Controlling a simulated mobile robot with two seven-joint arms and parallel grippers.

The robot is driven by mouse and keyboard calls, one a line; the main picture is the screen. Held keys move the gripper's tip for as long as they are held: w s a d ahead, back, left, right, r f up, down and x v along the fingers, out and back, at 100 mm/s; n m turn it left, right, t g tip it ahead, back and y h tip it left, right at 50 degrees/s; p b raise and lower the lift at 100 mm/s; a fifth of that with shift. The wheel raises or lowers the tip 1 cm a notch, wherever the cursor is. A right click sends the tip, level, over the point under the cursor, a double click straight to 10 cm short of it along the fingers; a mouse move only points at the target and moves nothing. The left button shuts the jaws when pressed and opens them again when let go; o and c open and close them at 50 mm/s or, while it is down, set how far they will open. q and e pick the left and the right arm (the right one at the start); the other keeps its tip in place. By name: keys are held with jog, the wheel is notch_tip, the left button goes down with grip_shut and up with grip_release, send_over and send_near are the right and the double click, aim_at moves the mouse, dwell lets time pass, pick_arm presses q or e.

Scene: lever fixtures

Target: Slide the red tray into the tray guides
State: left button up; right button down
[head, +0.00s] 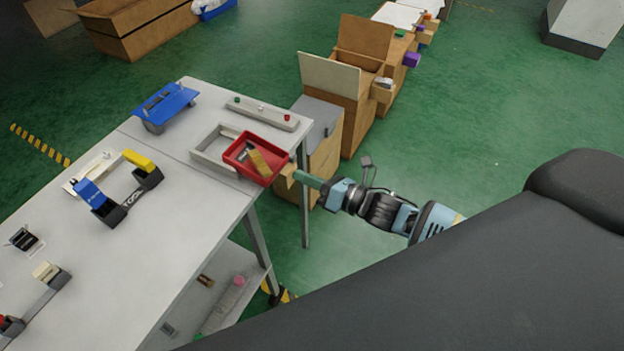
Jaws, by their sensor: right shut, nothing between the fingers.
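The red tray (238,162) sits at the right edge of the white table. Its left part lies in the pale grey tray guides (203,157), and its right part sticks out toward the table edge. A yellow piece and a dark grey piece lie in the tray. My right gripper (297,174) is just right of the tray, with its fingers shut and empty. My left gripper is not in view.
The white table (190,215) carries a blue-topped fixture (164,104), a grey button bar (262,113), and yellow and blue levers (139,160) to the left. Wooden boxes (345,105) stand behind the right gripper. Green floor is free to the right.

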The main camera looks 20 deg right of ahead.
aim_at(279, 167)
jog(key=x, duration=0.3)
jog(key=shift+w+a+f+b, duration=0.1)
jog(key=shift+a+b, duration=0.05)
jog(key=shift+b, duration=0.2)
jog(key=shift+w+a, duration=0.15)
jog(key=shift+w, duration=0.05)
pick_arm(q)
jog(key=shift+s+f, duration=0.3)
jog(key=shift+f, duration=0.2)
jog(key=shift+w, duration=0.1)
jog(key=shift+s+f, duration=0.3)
pick_arm(e)
jog(key=shift+w+a, duration=0.35)
jog(key=shift+w, duration=0.1)
pick_arm(q)
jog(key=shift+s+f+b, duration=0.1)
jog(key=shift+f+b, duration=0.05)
jog(key=shift+b, duration=0.2)
pick_arm(e)
jog(key=shift+w+a, duration=0.4)
jog(key=shift+w, duration=0.1)
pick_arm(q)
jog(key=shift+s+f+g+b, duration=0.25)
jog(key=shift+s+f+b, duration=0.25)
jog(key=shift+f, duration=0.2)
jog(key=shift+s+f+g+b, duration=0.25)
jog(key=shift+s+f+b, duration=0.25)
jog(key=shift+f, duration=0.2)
pick_arm(e)
jog(key=shift+x, duration=3.35)
